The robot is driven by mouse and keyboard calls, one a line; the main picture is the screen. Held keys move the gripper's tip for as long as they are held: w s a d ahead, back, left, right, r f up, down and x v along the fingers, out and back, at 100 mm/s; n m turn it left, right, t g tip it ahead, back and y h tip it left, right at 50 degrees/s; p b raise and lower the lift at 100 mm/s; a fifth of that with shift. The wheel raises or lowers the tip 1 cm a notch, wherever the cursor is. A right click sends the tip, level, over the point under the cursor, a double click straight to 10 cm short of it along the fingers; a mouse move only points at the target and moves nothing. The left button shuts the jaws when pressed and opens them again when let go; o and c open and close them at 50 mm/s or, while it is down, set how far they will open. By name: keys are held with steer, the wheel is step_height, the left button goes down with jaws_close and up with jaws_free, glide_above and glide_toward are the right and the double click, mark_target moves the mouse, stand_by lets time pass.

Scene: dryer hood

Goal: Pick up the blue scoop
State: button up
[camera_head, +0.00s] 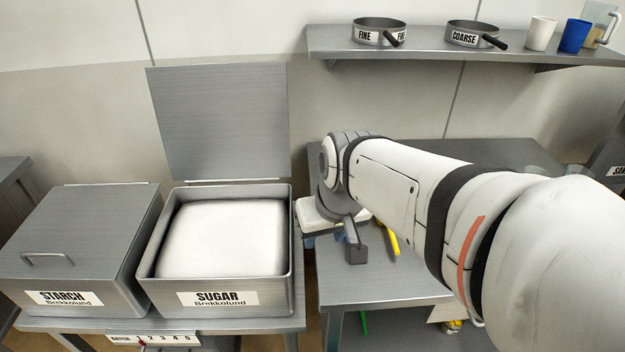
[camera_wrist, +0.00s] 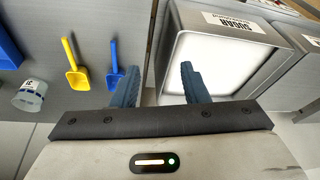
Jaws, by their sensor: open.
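The blue scoop (camera_wrist: 116,76) lies on the grey metal table in the wrist view, just left of my left finger. Its handle points toward the top of the picture. My gripper (camera_wrist: 160,78) is open and empty, with its fingers apart over the gap between the table and the sugar bin. The scoop is not between the fingers. In the head view my wrist hides the scoop, and I cannot make out the fingertips clearly.
A yellow scoop (camera_wrist: 75,70) lies left of the blue one. A small labelled jar (camera_wrist: 28,96) and a blue object (camera_wrist: 8,50) are farther left. The open sugar bin (camera_head: 220,298) stands beside the table (camera_head: 390,285). The closed starch bin (camera_head: 75,245) is at far left.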

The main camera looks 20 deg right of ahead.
steer(key=w+d+f+m+t+b, duration=0.25)
steer(key=w+d+f+b, duration=0.55)
steer(key=w+d+f, duration=0.75)
steer(key=shift+m+g, duration=0.45)
steer(key=x, duration=0.2)
steer(key=a+x, duration=0.1)
steer(key=x, duration=0.3)
steer(key=shift+s+a+f, duration=0.15)
steer(key=shift+a+f, duration=0.1)
steer(key=shift+f, duration=0.2)
jaws_close()
